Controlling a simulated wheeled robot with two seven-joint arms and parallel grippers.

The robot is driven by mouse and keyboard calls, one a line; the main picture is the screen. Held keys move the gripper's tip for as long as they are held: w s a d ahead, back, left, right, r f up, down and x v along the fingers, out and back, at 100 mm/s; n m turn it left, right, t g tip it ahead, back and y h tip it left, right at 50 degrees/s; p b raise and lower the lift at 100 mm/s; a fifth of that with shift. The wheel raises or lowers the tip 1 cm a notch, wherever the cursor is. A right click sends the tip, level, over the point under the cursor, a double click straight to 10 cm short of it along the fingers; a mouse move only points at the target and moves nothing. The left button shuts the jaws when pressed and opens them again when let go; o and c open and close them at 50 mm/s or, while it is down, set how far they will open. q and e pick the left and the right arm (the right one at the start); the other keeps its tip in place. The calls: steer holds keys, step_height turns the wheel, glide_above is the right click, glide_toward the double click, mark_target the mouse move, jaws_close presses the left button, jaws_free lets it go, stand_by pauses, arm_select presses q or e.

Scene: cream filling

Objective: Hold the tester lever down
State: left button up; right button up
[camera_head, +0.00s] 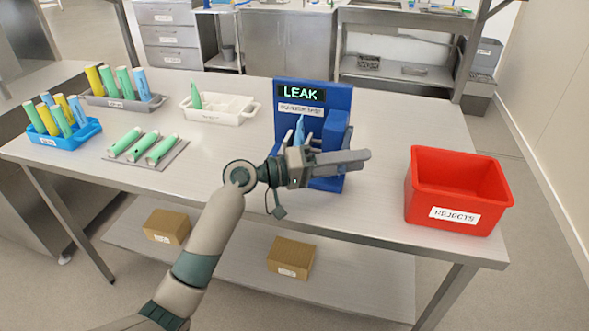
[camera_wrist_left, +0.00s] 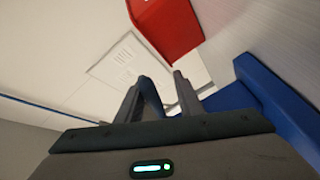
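The blue tester (camera_head: 340,96) stands on the table's middle right; its display (camera_head: 300,92) reads LEAK. A pointed light-blue piece (camera_head: 299,132) stands upright in it, its lower part hidden by my gripper. My left gripper (camera_head: 362,158) reaches across the tester's front, fingers pointing right. In the left wrist view its two fingers (camera_wrist_left: 160,90) show a gap between them, with a dark blue-grey strip beside the left finger. I cannot tell whether that strip is the lever or part of the finger. The lever is not clearly visible. My right gripper is not in view.
A red REJECTS bin (camera_head: 459,162) stands right of the tester. A white tray (camera_head: 236,120) with a green cone, a grey rack (camera_head: 97,102), a blue rack (camera_head: 88,131) and a grey mat (camera_head: 178,158) with 3 green tubes are on the left. The front middle is clear.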

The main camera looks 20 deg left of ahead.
arm_select(q)
steer(key=b+v, duration=0.3)
steer(key=v, duration=1.2)
steer(key=shift+a, duration=0.25)
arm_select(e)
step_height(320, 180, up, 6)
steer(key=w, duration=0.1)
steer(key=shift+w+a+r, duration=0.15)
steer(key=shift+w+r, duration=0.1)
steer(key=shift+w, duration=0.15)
arm_select(q)
steer(key=shift+s+f, duration=0.1)
steer(key=shift+f, duration=0.05)
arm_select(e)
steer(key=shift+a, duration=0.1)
